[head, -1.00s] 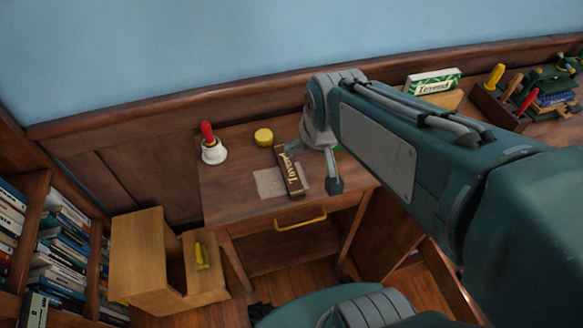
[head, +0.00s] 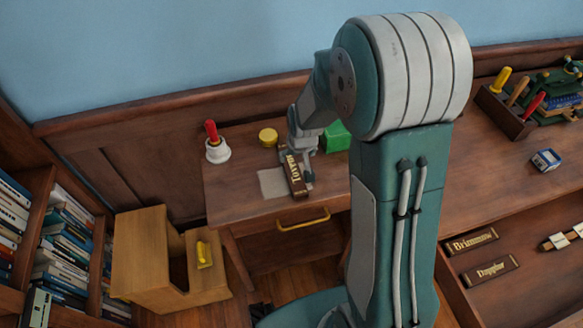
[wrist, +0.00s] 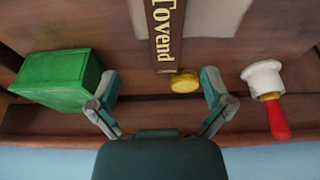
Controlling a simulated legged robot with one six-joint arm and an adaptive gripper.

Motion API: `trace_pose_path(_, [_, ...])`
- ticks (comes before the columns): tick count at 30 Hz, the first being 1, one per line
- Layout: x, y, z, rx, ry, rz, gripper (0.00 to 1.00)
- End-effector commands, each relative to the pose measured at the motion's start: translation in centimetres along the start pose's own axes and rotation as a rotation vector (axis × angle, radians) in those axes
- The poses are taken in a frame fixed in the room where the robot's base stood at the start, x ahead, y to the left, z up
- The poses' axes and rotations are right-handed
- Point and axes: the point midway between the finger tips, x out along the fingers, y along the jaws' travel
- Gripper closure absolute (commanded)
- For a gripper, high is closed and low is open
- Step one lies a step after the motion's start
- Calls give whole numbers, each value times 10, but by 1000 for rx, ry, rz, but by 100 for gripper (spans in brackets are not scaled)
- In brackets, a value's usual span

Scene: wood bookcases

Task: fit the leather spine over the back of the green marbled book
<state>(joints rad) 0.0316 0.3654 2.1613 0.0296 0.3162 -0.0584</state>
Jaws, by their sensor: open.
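The dark leather spine (head: 293,175), lettered "Tovend" in gold, lies on the desk, partly over a pale sheet. In the wrist view the spine (wrist: 163,35) runs from the top edge to just ahead of the fingers. My gripper (head: 303,166) is low over the desk at the spine's right side. In the wrist view its jaws (wrist: 160,92) are apart with nothing held; the spine's near end points into the gap, and I cannot tell its height above the spine. The green marbled book is hidden behind my arm in the head view now.
A yellow round tin (head: 268,136) and a green block (head: 335,137) stand behind the spine. A white bell with a red handle (head: 217,148) is at left. Other spines, such as "Dapplor" (head: 491,269), lie at right. The desk's front left is clear.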

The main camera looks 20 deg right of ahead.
Motion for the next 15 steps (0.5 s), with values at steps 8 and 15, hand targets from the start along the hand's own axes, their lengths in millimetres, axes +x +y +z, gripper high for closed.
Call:
trace_pose_path(8, [29,-1,0,-1,0,0,0])
trace_pose_path(15, [60,-8,1,-2,-3,-1,0])
